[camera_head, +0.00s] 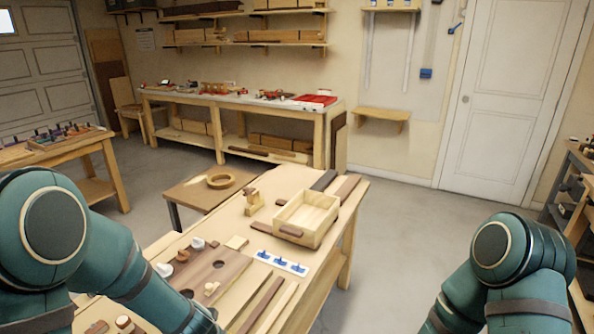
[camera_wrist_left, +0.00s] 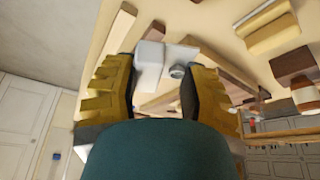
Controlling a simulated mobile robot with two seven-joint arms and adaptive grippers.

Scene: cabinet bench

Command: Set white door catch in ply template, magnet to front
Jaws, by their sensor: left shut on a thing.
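My left gripper (camera_wrist_left: 160,82) shows in the left wrist view, with its yellow fingers on either side of a white door catch (camera_wrist_left: 150,58). It is shut on the catch, which has a white block and a flat white part with a round grey metal disc (camera_wrist_left: 178,71). The catch appears to be held above the bench top. In the head view my left arm reaches to the bottom edge, and its gripper and the catch are out of sight. I cannot pick out the ply template for certain. My right arm shows at the right, without its gripper.
The bench (camera_head: 285,185) holds an open wooden box (camera_head: 318,229), a brown board (camera_head: 236,266) with holes and knobs, a white strip (camera_head: 262,257) with blue pieces, and long wood strips (camera_head: 262,305). The floor right of the bench is clear.

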